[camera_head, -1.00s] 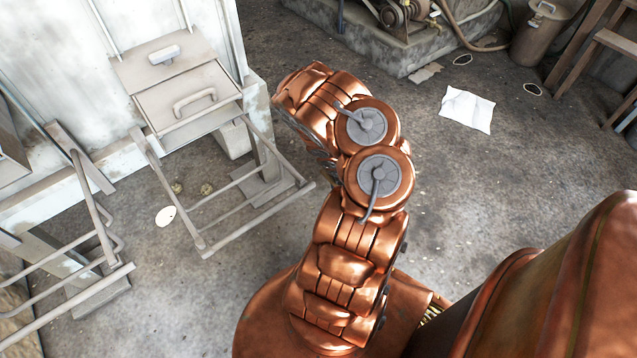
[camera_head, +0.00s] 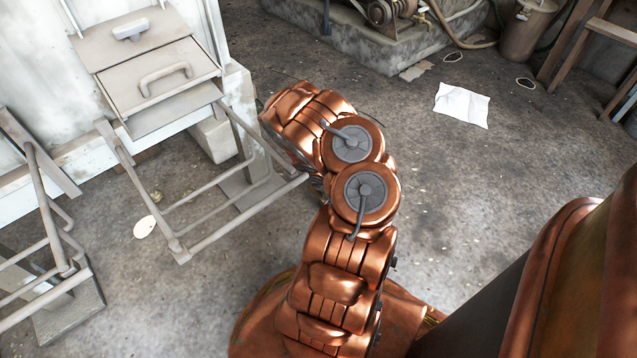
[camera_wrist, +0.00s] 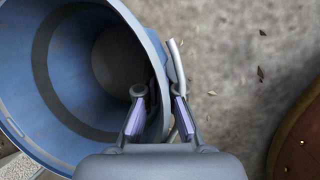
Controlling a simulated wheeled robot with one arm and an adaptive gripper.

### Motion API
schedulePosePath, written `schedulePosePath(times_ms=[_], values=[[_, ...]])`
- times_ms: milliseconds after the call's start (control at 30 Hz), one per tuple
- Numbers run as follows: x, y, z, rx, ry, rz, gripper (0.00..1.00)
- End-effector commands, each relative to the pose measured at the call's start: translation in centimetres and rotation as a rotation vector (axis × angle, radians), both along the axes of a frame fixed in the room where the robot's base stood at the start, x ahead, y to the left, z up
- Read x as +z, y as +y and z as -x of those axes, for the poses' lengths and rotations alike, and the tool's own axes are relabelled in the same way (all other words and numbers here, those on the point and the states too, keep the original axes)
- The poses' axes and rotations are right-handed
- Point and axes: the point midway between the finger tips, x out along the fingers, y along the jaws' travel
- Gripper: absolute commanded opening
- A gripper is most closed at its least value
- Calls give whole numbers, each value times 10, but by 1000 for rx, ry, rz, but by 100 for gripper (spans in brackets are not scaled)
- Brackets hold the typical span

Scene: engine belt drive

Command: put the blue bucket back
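The blue bucket (camera_wrist: 62,110) fills the left side of the wrist view, its open mouth facing the camera and a dark ring inside. My gripper (camera_wrist: 160,97) straddles the bucket's rim, one finger inside the mouth and one outside. The fingers appear closed on the bucket wall, though the exact contact is hard to see. A pale curved strip, perhaps its handle, lies by the outer finger. In the head view my copper arm is bent, and the gripper and bucket do not show.
A pale metal cabinet with a hatch (camera_head: 160,75) and low metal rails (camera_head: 215,215) stand left of my arm. A concrete plinth with machinery (camera_head: 385,40), a metal can (camera_head: 527,32) and a wooden frame (camera_head: 610,32) are at the back. White paper (camera_head: 462,105) lies on open floor.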

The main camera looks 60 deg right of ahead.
Motion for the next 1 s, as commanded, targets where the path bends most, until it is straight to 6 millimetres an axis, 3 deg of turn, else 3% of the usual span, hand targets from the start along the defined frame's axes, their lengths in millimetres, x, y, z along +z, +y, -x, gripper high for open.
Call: schedulePosePath(times_ms=[600,1000], values=[[-10,-43,-92,-3,-7,-1,0],[-14,-62,-130,-1,-6,1,0]])
